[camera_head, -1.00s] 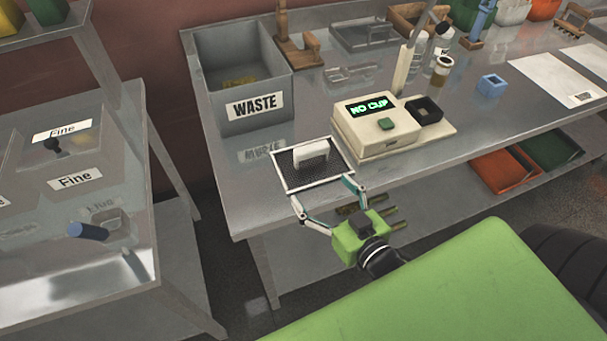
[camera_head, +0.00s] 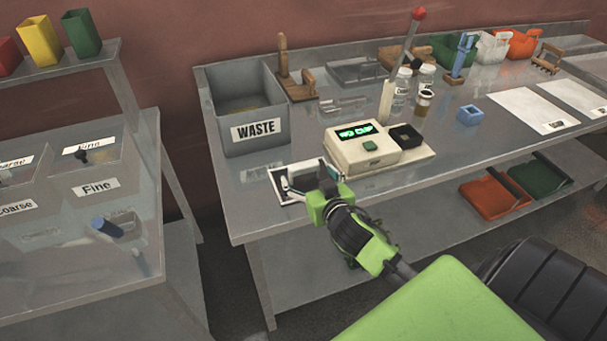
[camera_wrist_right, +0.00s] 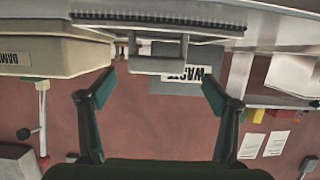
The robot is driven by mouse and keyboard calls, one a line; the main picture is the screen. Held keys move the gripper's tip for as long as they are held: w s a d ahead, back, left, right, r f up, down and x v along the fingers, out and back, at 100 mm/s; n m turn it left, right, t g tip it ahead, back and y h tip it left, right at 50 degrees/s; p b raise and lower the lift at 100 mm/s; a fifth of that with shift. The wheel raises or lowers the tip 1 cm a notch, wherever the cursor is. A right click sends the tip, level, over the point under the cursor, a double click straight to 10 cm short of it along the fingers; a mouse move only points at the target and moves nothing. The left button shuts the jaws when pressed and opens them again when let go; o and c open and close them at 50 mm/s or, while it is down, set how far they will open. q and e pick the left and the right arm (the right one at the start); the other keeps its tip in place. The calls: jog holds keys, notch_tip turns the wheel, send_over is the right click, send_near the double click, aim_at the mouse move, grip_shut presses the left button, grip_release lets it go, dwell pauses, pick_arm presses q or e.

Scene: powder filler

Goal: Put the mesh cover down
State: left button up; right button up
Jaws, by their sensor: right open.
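In the right wrist view the picture is upside down. There the cover's edge (camera_wrist_right: 160,22) runs along the top, and its pale handle (camera_wrist_right: 158,64) lies ahead, between the spread fingers (camera_wrist_right: 158,90). The fingers look apart from the handle. My left gripper is not in view.
The grey WASTE bin (camera_head: 230,136) stands behind the cover. The cream machine (camera_head: 350,153) with a green display stands close to its right. Jars (camera_head: 402,88) and a blue cup (camera_head: 469,115) are farther right. The bench's front left corner is clear.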

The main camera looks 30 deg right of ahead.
aim_at(306, 169)
jog(key=shift+w+d+p, duration=0.35)
jog(key=shift+w+p, duration=0.1)
jog(key=shift+w, duration=0.35)
jog(key=p+x, duration=0.1)
jog(key=x, duration=0.2)
jog(key=shift+d+f, duration=0.1)
jog(key=shift+d, duration=0.1)
jog(key=shift+w+f, duration=0.15)
jog(key=shift+w, duration=0.25)
jog(key=c, duration=1)
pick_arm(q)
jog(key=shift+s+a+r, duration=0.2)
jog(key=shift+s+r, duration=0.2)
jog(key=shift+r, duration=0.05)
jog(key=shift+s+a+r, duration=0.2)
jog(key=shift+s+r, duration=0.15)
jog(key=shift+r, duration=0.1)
pick_arm(e)
jog(key=c, duration=0.3)
